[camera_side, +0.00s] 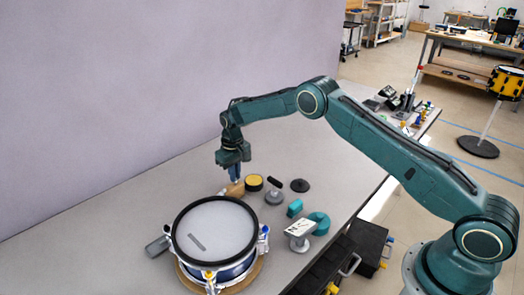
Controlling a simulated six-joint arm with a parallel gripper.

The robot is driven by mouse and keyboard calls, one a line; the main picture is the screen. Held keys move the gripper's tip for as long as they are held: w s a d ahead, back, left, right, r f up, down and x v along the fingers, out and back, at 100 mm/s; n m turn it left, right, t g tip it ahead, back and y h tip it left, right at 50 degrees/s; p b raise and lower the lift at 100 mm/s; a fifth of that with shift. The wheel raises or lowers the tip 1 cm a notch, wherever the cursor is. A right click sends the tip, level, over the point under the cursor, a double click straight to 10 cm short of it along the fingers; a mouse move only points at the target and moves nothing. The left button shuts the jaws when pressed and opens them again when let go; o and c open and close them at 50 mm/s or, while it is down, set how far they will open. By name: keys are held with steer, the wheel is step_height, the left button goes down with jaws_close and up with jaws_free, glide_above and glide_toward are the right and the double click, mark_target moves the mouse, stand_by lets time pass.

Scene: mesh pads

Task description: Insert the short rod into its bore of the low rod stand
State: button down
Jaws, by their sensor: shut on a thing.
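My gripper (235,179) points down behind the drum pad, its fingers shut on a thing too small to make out. A small tan piece (236,189) shows right at the fingertips; whether it is held or stands on the table, I cannot tell. I cannot pick out the short rod for certain. A low grey round base (274,198) with a dark bar leaning above it stands to the right of my gripper. Which piece is the low rod stand is not clear at this size.
The drum pad (216,226) with a black rim fills the front of the table. A yellow-topped disc (254,182), black disc (300,185), teal block (295,207), teal ring (318,222) and white plate on a stand (300,228) lie right. The table's left is clear.

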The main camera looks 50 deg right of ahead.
steer(key=c, duration=1.5)
jaws_free()
steer(key=shift+o, duration=0.2)
step_height(320, 180, up, 14)
